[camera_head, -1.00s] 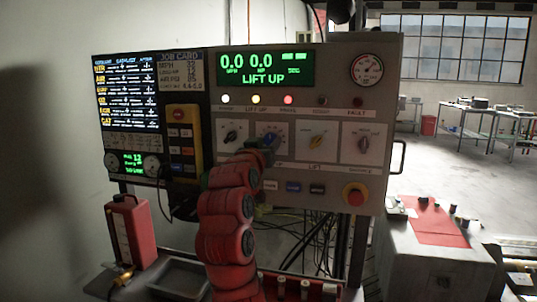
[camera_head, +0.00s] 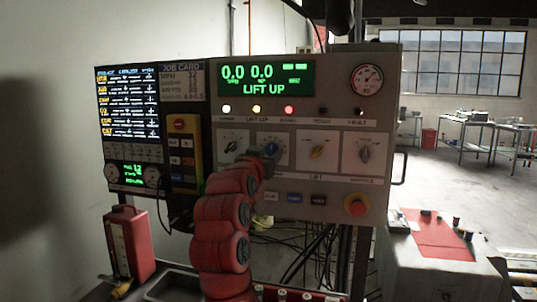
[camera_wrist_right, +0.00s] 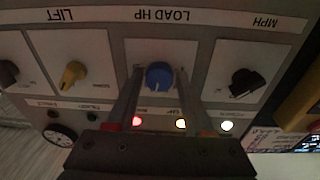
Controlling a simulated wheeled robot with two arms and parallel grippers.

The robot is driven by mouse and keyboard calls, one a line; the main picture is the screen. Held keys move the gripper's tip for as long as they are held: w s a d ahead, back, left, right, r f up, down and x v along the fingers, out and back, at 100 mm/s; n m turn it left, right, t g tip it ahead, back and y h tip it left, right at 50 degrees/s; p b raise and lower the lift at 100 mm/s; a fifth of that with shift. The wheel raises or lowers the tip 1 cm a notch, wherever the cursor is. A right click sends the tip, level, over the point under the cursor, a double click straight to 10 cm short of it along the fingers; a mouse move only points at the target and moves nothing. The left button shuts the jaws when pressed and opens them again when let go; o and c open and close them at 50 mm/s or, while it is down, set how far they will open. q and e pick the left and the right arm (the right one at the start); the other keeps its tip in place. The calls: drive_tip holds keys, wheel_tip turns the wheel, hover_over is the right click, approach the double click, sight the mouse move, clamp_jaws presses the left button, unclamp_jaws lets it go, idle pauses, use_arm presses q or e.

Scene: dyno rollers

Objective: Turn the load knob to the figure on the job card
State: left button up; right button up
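The blue load knob (camera_head: 271,151) is on the front of the control panel, partly hidden by my right gripper (camera_head: 264,158) in the head view. In the right wrist view, which shows the panel upside down, the knob (camera_wrist_right: 160,77) under the LOAD HP label lies between the fingertips of my right gripper (camera_wrist_right: 160,72). The fingers stand on either side of it, with a narrow gap showing at the left. The job card (camera_head: 181,77) is at the panel's upper left; its figures are too blurred to read. My left gripper is not in view.
The black MPH knob (camera_wrist_right: 243,83) and yellow LIFT knob (camera_wrist_right: 73,73) flank the load knob. The green display (camera_head: 266,79) reads 0.0, 0.0 and LIFT UP. A red stop button (camera_head: 356,205) is low on the panel. A red bottle (camera_head: 130,243) stands at left.

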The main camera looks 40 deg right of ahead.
drive_tip(key=shift+o, duration=1.2)
drive_tip(key=p+v, duration=0.1)
drive_tip(key=v, duration=1.6)
drive_tip(key=shift+s+p, duration=0.15)
drive_tip(key=shift+p, duration=0.15)
drive_tip(key=shift+a, duration=0.15)
